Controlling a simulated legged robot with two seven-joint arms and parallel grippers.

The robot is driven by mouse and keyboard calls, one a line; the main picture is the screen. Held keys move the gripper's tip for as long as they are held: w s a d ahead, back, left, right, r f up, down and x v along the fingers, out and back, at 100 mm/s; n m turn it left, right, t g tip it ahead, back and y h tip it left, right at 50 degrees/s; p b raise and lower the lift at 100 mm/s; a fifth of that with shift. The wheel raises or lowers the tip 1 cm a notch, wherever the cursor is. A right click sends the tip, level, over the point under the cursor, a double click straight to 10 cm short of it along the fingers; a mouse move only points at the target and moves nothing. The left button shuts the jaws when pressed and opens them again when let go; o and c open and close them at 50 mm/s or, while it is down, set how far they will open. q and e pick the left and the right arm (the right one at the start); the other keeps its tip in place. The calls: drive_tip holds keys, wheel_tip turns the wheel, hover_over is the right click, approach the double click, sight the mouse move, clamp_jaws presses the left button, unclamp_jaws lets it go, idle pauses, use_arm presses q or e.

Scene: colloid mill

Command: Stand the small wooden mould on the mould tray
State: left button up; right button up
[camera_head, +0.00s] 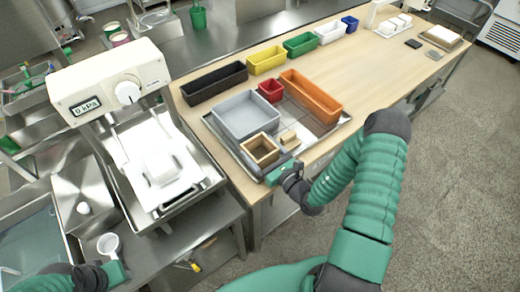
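The small wooden mould (260,151) is a square, open wooden frame at the front left corner of the mould tray (322,129), a flat dark metal tray on the wooden worktop. A smaller wooden piece (289,138) lies just right of it. My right gripper (276,170) is low at the tray's front edge, close beside the mould's near side. Its fingertips are hidden, and I cannot tell whether it touches the mould. My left gripper (117,272) is at the bottom left, far from the mould, with its fingers unclear.
A grey bin (243,114), a red bin (271,90) and an orange bin (311,96) crowd the tray. Several coloured bins line the back. A press with a kPa display (108,82) stands left. A white cup (108,244) is near my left gripper. The right worktop is clearer.

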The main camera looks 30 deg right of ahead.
drive_tip(key=shift+o, duration=1.4)
drive_tip(key=shift+d, duration=0.2)
